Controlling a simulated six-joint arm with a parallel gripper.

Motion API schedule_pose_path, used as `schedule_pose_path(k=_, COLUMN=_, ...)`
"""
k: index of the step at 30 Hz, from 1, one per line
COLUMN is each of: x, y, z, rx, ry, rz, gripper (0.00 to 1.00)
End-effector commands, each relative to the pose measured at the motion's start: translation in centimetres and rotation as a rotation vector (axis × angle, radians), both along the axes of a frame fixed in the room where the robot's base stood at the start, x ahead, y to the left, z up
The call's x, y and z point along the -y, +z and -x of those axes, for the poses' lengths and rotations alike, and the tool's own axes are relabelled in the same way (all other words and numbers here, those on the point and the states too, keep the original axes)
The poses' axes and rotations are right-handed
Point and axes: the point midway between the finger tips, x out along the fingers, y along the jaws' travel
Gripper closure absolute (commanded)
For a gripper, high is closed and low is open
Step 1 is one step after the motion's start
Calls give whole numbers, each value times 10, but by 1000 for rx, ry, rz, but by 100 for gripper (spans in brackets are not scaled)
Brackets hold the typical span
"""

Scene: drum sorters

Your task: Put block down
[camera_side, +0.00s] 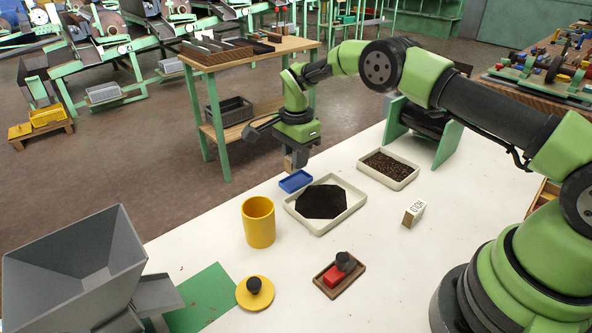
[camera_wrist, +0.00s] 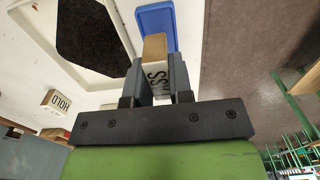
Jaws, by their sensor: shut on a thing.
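My gripper (camera_side: 297,158) is shut on a small block (camera_wrist: 155,48), with a finger on each side of it. In the wrist view the block has a tan wooden side and a white face with black letters, partly hidden by the fingers, that seem to read "PASS". In the side view the gripper hangs at the table's far edge, close to the small blue tray (camera_side: 295,182). In the wrist view this tray (camera_wrist: 156,18) lies just beyond the block. I cannot tell whether the block touches anything below it.
A tray of black powder (camera_side: 355,203) and a tray of brown grains (camera_side: 407,177) stand nearby. A "HOLD" block (camera_side: 414,213), yellow cup (camera_side: 259,223), stamp pad (camera_side: 339,278), yellow disc (camera_side: 254,293) and grey hopper (camera_side: 75,270) also stand on the white table.

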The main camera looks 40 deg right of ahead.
Motion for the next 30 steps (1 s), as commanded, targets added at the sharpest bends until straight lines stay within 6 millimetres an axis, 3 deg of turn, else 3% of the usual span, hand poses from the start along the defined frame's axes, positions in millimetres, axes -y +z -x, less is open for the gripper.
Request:
schedule_pose_path(k=7, x=0, y=-34, z=0, rx=-1, ry=0, rz=-1, gripper=100)
schedule_pose_path(k=19, x=0, y=-40, z=0, rx=0, ry=0, rz=-1, gripper=100)
schedule_pose_path(k=20, x=0, y=-40, z=0, rx=0, ry=0, rz=-1, gripper=77)
schedule_pose_path(k=23, x=0, y=-40, z=0, rx=0, ry=0, rz=-1, gripper=54)
schedule_pose_path(k=30, x=0, y=-39, z=0, rx=0, ry=0, rz=-1, gripper=54)
